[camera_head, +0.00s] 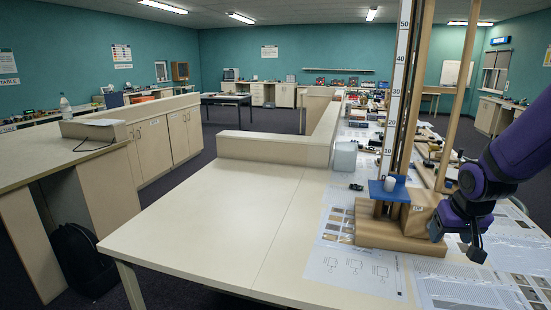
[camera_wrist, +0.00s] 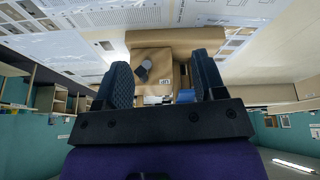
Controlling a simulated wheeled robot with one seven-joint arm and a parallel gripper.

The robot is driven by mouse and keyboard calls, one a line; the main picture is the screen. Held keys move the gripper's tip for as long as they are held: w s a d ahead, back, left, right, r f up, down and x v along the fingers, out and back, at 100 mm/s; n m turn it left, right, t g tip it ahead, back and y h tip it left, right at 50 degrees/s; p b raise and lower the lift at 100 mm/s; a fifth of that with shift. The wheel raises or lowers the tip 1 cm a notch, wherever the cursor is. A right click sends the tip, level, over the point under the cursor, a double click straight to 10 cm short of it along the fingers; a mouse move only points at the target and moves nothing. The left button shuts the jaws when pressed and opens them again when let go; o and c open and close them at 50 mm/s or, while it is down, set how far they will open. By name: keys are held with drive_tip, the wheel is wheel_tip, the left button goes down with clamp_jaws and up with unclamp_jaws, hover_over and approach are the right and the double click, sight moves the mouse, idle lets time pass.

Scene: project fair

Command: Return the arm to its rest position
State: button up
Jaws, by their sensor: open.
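My purple arm (camera_head: 495,175) reaches in from the right edge in the head view. My gripper (camera_head: 457,240) points down just right of a wooden stand's base (camera_head: 385,235), above the printed sheets. In the wrist view my gripper (camera_wrist: 163,82) shows two dark fingers spread apart with nothing held between them. The wooden base (camera_wrist: 160,52) shows beyond and between the fingers, with a grey round piece (camera_wrist: 142,70) on it. I cannot tell whether a finger touches the base.
The tall stand has a numbered scale (camera_head: 396,80) and a blue plate (camera_head: 389,191) carrying a small white cylinder (camera_head: 390,183). Several small items crowd the table behind it. The pale tabletop (camera_head: 215,215) to the left is clear. A low partition (camera_head: 270,148) stands behind.

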drive_tip(key=s+a+r, duration=0.3)
drive_tip(key=s+r, duration=0.3)
drive_tip(key=s, duration=0.1)
drive_tip(key=s+a+r+n, duration=0.1)
drive_tip(key=s+a+r, duration=0.2)
drive_tip(key=s+r, duration=0.2)
drive_tip(key=s+a+r+t+y, duration=0.1)
drive_tip(key=s+a+r, duration=0.2)
drive_tip(key=s+r, duration=0.3)
drive_tip(key=s, duration=0.3)
drive_tip(key=shift+a+r+n, duration=0.25)
drive_tip(key=shift+r+n, duration=0.05)
